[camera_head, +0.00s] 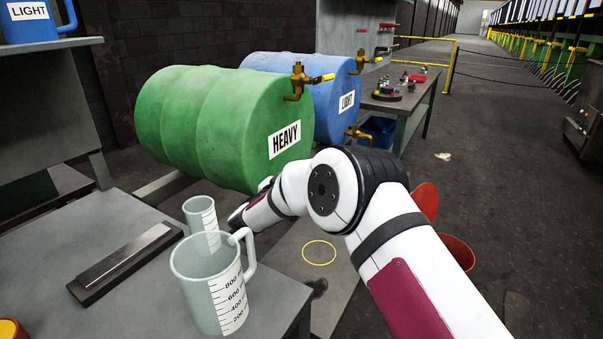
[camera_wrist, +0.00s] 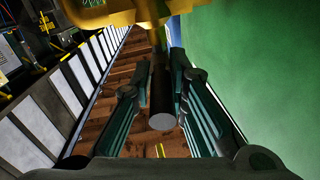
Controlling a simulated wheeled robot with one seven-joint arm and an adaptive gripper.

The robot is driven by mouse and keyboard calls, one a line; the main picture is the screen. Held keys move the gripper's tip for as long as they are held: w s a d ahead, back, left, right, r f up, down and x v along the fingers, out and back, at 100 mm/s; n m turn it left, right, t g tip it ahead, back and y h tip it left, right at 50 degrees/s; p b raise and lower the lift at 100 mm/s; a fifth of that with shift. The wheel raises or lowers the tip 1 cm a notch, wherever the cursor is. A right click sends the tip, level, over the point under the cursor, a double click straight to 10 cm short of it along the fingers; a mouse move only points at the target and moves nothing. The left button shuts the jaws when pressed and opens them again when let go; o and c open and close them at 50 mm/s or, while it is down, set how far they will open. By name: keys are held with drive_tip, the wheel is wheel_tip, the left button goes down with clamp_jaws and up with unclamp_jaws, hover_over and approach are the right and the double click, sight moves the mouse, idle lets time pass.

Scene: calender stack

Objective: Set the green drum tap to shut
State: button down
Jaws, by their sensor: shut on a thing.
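The green drum (camera_head: 205,125) lies on its side with a HEAVY label on its end, and its green surface fills the right of the wrist view (camera_wrist: 265,75). A brass tap with a yellow-tipped handle (camera_head: 299,80) shows at the drum's upper end. In the wrist view, a yellow brass tap body (camera_wrist: 115,12) is at the top, with a dark round handle (camera_wrist: 161,108) by it. My gripper (camera_wrist: 158,85) is shut on this handle, one finger on each side. My arm hides the lower end of the drum in the head view, so the tap's setting cannot be told.
A blue drum (camera_head: 285,68) with two brass taps stands behind. Two clear measuring jugs, the larger one (camera_head: 208,285) in front, stand on the grey bench (camera_head: 100,225) near my arm. A red bucket (camera_head: 458,252) is on the floor at right. The aisle (camera_head: 480,150) is mostly clear.

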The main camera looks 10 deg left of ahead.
drive_tip(key=shift+r, duration=0.15)
drive_tip(key=c, duration=1.6)
unclamp_jaws()
wheel_tip(320, 180, up, 10)
drive_tip(key=shift+f, duration=0.1)
drive_tip(key=shift+c, duration=0.6)
